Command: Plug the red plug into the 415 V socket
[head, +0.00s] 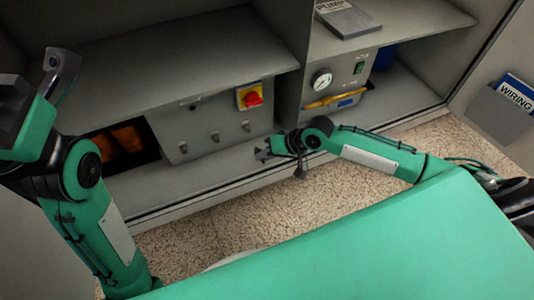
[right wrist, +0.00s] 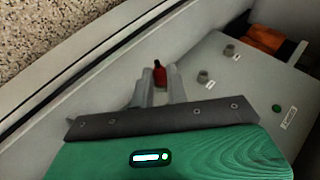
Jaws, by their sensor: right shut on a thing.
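My right gripper (right wrist: 160,78) is shut on the red plug (right wrist: 159,72), which shows between its fingertips in the right wrist view. In the head view the right gripper (head: 264,154) is at the front edge of the cabinet's lower shelf, right of the grey socket panel (head: 200,124); the plug cannot be made out there. The panel has several grey sockets in a row, such as the right one (head: 246,126). Two sockets (right wrist: 203,76) with small labels show in the wrist view, apart from the plug. The labels are too small to read.
A yellow and red rotary switch (head: 250,96) sits on the panel's upper right. Orange things (head: 122,141) lie in a dark opening left of it. A divider (head: 290,100) separates this bay from one with a gauge (head: 321,80). A wiring booklet (head: 515,93) hangs right.

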